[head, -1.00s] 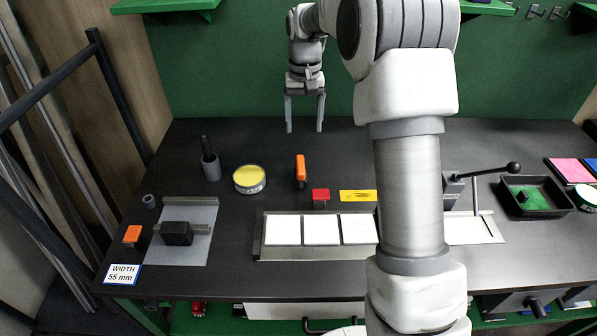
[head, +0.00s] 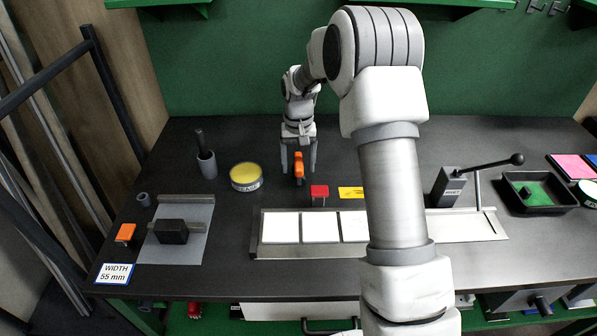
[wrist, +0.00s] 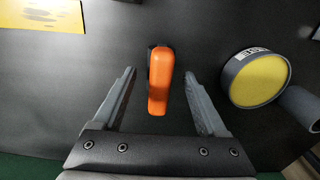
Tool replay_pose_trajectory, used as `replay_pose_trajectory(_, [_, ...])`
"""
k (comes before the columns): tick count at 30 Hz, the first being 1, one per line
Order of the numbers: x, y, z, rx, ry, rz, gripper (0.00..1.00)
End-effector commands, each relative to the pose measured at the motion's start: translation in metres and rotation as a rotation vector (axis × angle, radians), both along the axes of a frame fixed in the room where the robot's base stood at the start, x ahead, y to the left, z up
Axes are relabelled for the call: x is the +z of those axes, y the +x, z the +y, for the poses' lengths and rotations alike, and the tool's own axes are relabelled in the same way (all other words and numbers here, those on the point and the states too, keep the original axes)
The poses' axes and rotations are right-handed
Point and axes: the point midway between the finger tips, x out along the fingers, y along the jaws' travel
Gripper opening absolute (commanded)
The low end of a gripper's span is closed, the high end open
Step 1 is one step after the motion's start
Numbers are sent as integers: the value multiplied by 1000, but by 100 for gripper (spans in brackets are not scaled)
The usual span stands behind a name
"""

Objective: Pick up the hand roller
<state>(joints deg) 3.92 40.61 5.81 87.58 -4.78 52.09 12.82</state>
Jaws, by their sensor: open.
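An orange-handled tool (head: 299,163) with a dark part stands on the black bench; it appears to be the hand roller, though its roller is not clearly visible. My gripper (head: 298,171) is open around or just above it, pointing down. In the wrist view the orange handle (wrist: 160,85) lies between the two open fingers (wrist: 160,73), with a gap on each side. The fingers do not appear to touch it, and I cannot tell their exact height over it.
A round yellow-topped tin (head: 246,177) and a grey holder (head: 207,164) stand to the left. A red-topped block (head: 319,191) and a yellow card (head: 351,193) are close in front and right. A metal tray (head: 255,240) with white tiles lies nearer the front.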

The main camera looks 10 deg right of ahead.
Motion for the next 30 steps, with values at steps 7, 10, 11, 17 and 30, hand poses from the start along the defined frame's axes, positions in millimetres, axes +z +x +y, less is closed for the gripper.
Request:
replay_pose_trajectory(7, [-21, 0, 0, 1, 0, -1, 75])
replay_pose_trajectory(10, [-21, 0, 0, 1, 0, -1, 75])
replay_pose_trajectory(11, [-21, 0, 0, 1, 0, -1, 73])
replay_pose_trajectory(17, [-20, 0, 0, 1, 0, -1, 37])
replay_pose_trajectory(30, [-20, 0, 0, 1, 0, -1, 0])
